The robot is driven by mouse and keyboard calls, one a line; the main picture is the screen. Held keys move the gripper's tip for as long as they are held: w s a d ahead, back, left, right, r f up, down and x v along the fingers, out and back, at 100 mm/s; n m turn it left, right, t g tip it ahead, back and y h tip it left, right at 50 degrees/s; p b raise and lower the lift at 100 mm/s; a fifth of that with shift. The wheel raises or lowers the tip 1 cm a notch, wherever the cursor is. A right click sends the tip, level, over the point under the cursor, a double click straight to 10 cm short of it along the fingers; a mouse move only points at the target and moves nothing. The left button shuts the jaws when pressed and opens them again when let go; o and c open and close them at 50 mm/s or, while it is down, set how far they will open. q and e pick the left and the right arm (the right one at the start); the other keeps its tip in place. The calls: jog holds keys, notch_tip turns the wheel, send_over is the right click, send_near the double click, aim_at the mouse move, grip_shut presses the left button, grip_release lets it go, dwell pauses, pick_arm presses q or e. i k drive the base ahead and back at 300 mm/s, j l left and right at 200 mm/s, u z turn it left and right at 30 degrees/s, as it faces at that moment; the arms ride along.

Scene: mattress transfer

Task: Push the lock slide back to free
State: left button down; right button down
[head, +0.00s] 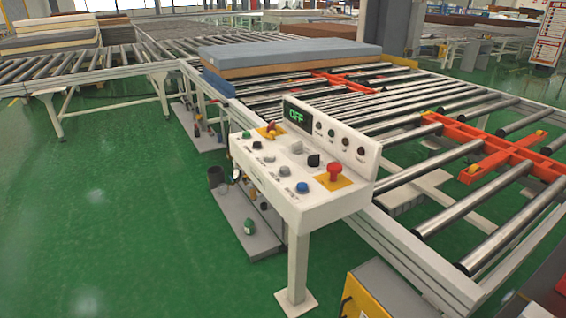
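A white control panel (298,207) stands on a post beside the roller conveyor. Its small dark display (296,115) reads OFF in green. Near its far left end is a small orange-yellow piece with a red part (269,129); it may be the lock slide, but it is too small to tell its position. A red mushroom button (334,171) sits on an orange plate at the right end. Black, grey, green and blue knobs or buttons lie between and in front of them. Neither of my grippers is in view.
The roller conveyor (395,179) runs behind the panel, with orange-red crosspieces (500,151) among the rollers. A grey-blue mattress (290,54) lies on it farther back. A yellow-fronted box (362,300) stands at the bottom right. Green floor (110,210) is clear at the left.

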aim_at(271, 133)
jog(key=i+j+z, duration=0.1)
jog(key=i+j, duration=0.2)
jog(key=i+j+z, duration=0.1)
jog(key=i+j, duration=0.15)
jog(key=i+j+z, duration=0.1)
jog(key=i+j, duration=0.15)
jog(key=j, duration=0.2)
jog(key=i+j, duration=0.25)
jog(key=i+j+z, duration=0.15)
jog(key=j, duration=0.35)
jog(key=i+j+z, duration=0.1)
jog(key=i+j, duration=0.25)
jog(key=i+j+z, duration=0.1)
jog(key=j, duration=0.35)
jog(key=i+j+z, duration=0.1)
jog(key=i+j, duration=0.2)
jog(key=j, duration=0.15)
